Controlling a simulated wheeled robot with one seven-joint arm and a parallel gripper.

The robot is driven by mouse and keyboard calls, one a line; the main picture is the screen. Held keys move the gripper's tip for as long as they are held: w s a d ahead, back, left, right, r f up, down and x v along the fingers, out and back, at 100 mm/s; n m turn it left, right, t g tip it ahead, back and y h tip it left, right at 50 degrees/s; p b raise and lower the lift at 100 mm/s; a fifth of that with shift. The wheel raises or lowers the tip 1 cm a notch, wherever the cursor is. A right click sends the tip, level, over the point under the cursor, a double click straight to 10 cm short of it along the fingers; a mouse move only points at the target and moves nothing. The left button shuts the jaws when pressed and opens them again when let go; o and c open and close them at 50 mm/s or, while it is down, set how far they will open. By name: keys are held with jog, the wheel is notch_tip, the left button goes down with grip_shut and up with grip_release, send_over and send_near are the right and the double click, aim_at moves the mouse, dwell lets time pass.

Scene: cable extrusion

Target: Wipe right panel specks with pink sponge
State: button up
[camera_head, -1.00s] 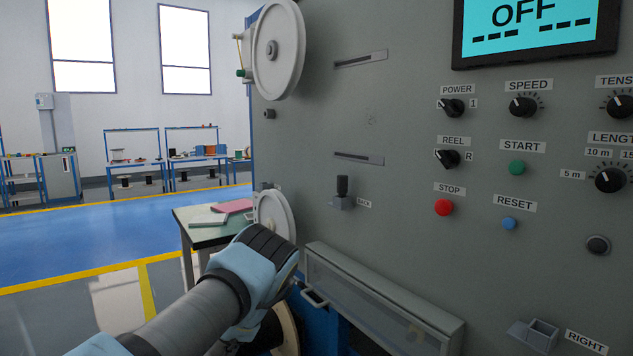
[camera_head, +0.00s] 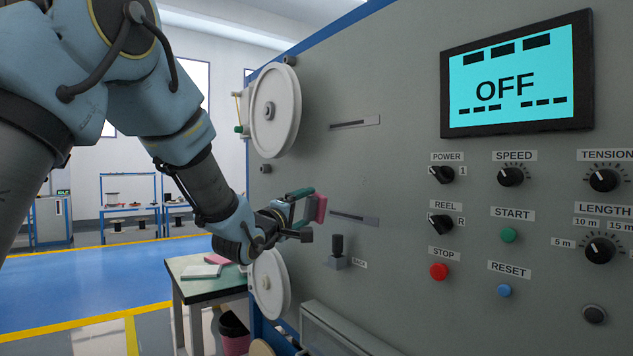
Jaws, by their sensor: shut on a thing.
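My gripper (camera_head: 306,212) is in front of the grey machine panel (camera_head: 400,120), left of the controls. It is shut on a pink sponge (camera_head: 317,208), which sticks out at the fingertips towards the panel. The sponge is near the panel's face, just left of the lower slot; I cannot tell whether it touches. No specks can be made out clearly on the panel in this view, and the arm and sponge cover part of its left side.
A dark lever (camera_head: 338,245) sticks out below the gripper. White reels (camera_head: 275,105) stand at the panel's left edge. Knobs, buttons and a screen (camera_head: 520,75) reading OFF fill the right. A green-topped table (camera_head: 225,285) stands at lower left with a pink item on it.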

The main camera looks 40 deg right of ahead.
jog(key=s+r+g, duration=0.2)
jog(key=s+r, duration=0.2)
jog(key=r, duration=0.2)
jog(key=d+p, duration=0.1)
jog(key=d, duration=0.5)
jog(key=shift+d, duration=0.25)
jog(key=shift+s+d, duration=0.15)
jog(key=shift+d, duration=0.8)
dwell(0.3)
jog(key=shift+s+a+b, duration=0.2)
jog(key=shift+s+b, duration=1.05)
jog(key=shift+s, duration=0.75)
jog(key=shift+d, duration=0.1)
